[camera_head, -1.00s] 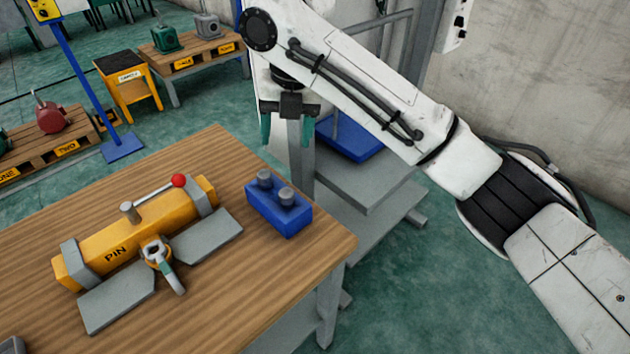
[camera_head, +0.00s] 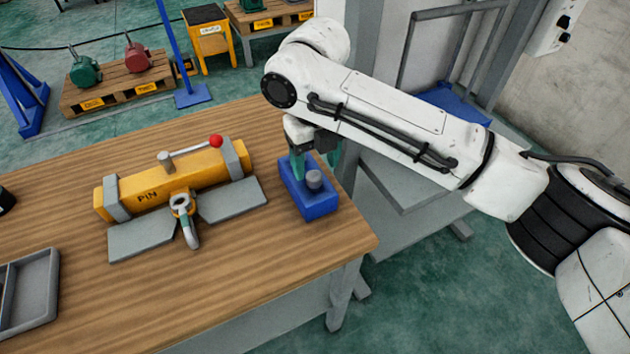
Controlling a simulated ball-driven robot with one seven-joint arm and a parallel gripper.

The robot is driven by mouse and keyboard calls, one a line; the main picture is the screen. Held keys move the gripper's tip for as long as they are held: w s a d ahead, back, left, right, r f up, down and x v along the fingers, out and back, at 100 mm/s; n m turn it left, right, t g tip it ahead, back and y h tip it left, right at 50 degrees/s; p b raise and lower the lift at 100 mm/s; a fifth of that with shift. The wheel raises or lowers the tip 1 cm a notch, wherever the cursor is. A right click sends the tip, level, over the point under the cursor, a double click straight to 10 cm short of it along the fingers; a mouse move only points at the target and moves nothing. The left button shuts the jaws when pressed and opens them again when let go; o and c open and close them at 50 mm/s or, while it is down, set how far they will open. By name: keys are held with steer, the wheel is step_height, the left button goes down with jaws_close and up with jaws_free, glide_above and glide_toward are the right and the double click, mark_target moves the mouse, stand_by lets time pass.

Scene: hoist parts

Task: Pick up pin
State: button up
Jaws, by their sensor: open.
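A blue block (camera_head: 320,207) stands at the right end of the wooden table. One short grey pin (camera_head: 314,180) stands upright in it and shows clearly. The block's other grey pin is hidden behind my gripper. My gripper (camera_head: 315,164), with green fingertips, points down over the back part of the block. It is open, with one finger to each side there. I cannot tell whether the fingers touch anything. A yellow fixture (camera_head: 165,188) marked PIN lies left of the block, with a metal hook (camera_head: 187,220) at its front.
A lever with a red ball (camera_head: 216,141) rises from the fixture, left of my gripper. Grey plates (camera_head: 235,199) lie before the fixture. A grey tray (camera_head: 40,285) sits at the table's left. The table's front middle is clear. Pallets and a yellow stand (camera_head: 208,40) are behind.

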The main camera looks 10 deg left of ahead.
mark_target(314, 175)
step_height(314, 175, down, 5)
steer(key=shift+a+r+p, duration=0.1)
steer(key=shift+a+p, duration=0.05)
steer(key=shift+p, duration=0.2)
steer(key=shift+c, duration=0.2)
jaws_close()
